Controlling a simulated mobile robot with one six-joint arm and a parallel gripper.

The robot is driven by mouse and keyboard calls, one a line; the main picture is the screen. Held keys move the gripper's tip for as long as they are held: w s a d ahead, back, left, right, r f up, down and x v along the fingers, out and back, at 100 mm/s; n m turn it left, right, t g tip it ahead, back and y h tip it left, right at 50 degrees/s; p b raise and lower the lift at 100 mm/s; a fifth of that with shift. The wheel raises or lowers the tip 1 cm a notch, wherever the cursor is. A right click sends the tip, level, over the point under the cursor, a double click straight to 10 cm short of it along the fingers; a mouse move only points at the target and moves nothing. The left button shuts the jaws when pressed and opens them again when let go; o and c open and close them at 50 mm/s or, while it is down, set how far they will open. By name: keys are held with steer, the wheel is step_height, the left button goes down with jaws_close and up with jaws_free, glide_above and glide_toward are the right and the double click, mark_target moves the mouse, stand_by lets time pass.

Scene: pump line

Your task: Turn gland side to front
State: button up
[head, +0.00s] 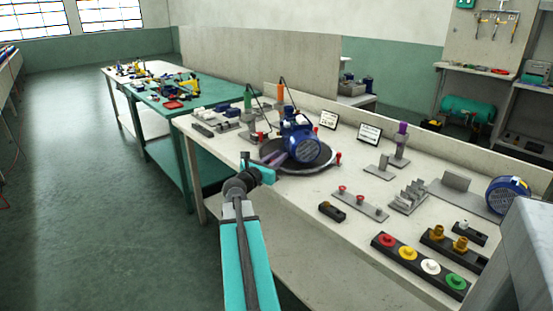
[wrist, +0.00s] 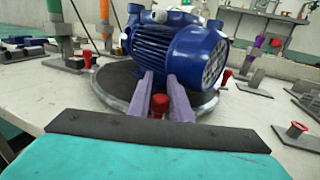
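The blue pump (head: 300,140) sits on a dark round turntable (head: 318,168) with a grey rim and red pegs. In the wrist view the pump (wrist: 180,50) shows its ribbed motor body, its round end facing right. My gripper (head: 275,158) is low at the turntable's near edge. In the wrist view its two lavender fingers (wrist: 161,80) stand close together, with a red peg (wrist: 158,106) filling the gap between them. They look shut on this peg, though contact is partly hidden. The fingertips overlap the motor's lower side in view.
Two sign cards (head: 369,134) stand behind the turntable. Small parts and upright posts (head: 248,98) are to the left.

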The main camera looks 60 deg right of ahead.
steer(key=o, duration=0.3)
steer(key=shift+w+a, duration=0.1)
steer(key=shift+a, duration=0.05)
steer(key=shift+o, duration=0.2)
